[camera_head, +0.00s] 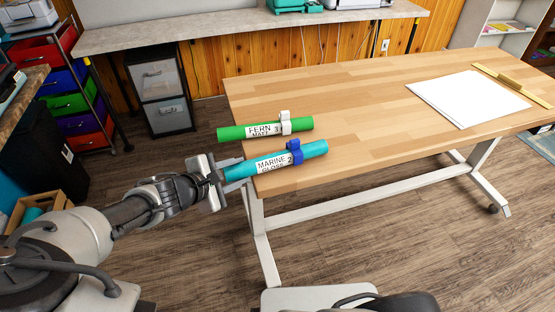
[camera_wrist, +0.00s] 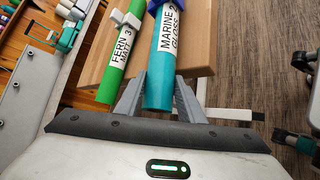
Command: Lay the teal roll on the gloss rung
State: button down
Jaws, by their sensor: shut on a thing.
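The teal roll (camera_head: 313,149) is labelled "MARINE GLOSS 2" and has a blue clip around it. My gripper (camera_head: 220,178) is shut on its left end, which sticks out past the table's left edge. In the wrist view the teal roll (camera_wrist: 158,88) runs between the two fingers of my gripper (camera_wrist: 160,100). I cannot tell whether the roll rests on the table or is just above it. I cannot make out a gloss rung in either view.
A green roll (camera_head: 230,133) labelled "FERN MATT 3", with a white clip, lies just behind the teal roll. The wooden table (camera_head: 370,100) is clear in its middle. White paper (camera_head: 468,97) and a yellow ruler (camera_head: 510,84) lie at its right. Drawer units stand at the left.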

jog(key=shift+r+p, duration=3.65)
jog(key=shift+r, duration=0.85)
jog(key=shift+d, duration=0.1)
